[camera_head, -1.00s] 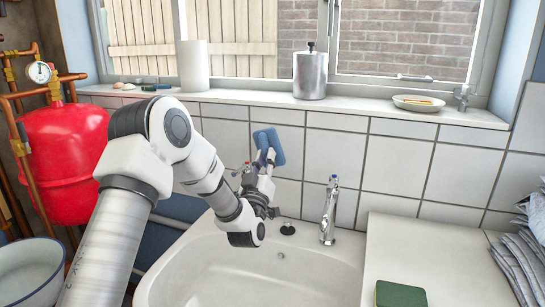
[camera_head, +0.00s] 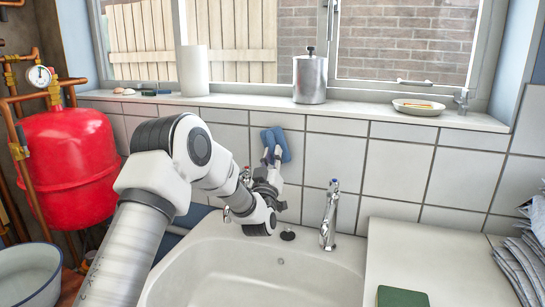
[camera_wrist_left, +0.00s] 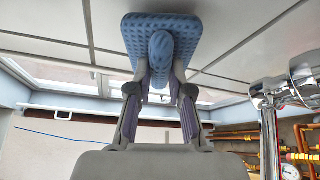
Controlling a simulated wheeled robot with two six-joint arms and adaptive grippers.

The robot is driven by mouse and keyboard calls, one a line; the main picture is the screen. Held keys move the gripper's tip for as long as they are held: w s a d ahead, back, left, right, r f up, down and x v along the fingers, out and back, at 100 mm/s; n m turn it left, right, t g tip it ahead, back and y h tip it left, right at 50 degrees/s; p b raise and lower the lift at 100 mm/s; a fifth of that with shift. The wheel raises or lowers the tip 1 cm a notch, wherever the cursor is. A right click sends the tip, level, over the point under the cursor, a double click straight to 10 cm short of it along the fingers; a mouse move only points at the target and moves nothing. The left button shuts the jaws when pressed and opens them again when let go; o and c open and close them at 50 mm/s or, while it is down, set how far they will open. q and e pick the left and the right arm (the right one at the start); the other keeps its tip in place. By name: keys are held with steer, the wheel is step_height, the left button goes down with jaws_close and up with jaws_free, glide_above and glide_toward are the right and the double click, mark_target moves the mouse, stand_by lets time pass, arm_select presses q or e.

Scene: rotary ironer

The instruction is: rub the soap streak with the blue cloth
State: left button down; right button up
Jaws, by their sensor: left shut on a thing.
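My left gripper (camera_head: 272,158) is shut on the blue cloth (camera_head: 281,139), in front of the white wall tiles above the sink. In the left wrist view the cloth (camera_wrist_left: 188,33) is a dimpled blue pad with a rounded grip, pinched between the two fingers (camera_wrist_left: 160,82). It lies flat along the tiles and seems to touch them. I cannot make out the soap streak in either view; the cloth and gripper cover part of the wall. My right gripper is not in view.
The chrome tap (camera_head: 330,215) stands right of the gripper, behind the white sink (camera_head: 250,275). A windowsill (camera_head: 370,115) with a metal canister (camera_head: 310,78) and soap dish (camera_head: 419,107) runs above. A red tank (camera_head: 70,160) stands left. A green sponge (camera_head: 402,297) lies on the right counter.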

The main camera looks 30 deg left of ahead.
arm_select(q)
steer(key=shift+w+a, duration=0.25)
steer(key=shift+w, duration=0.75)
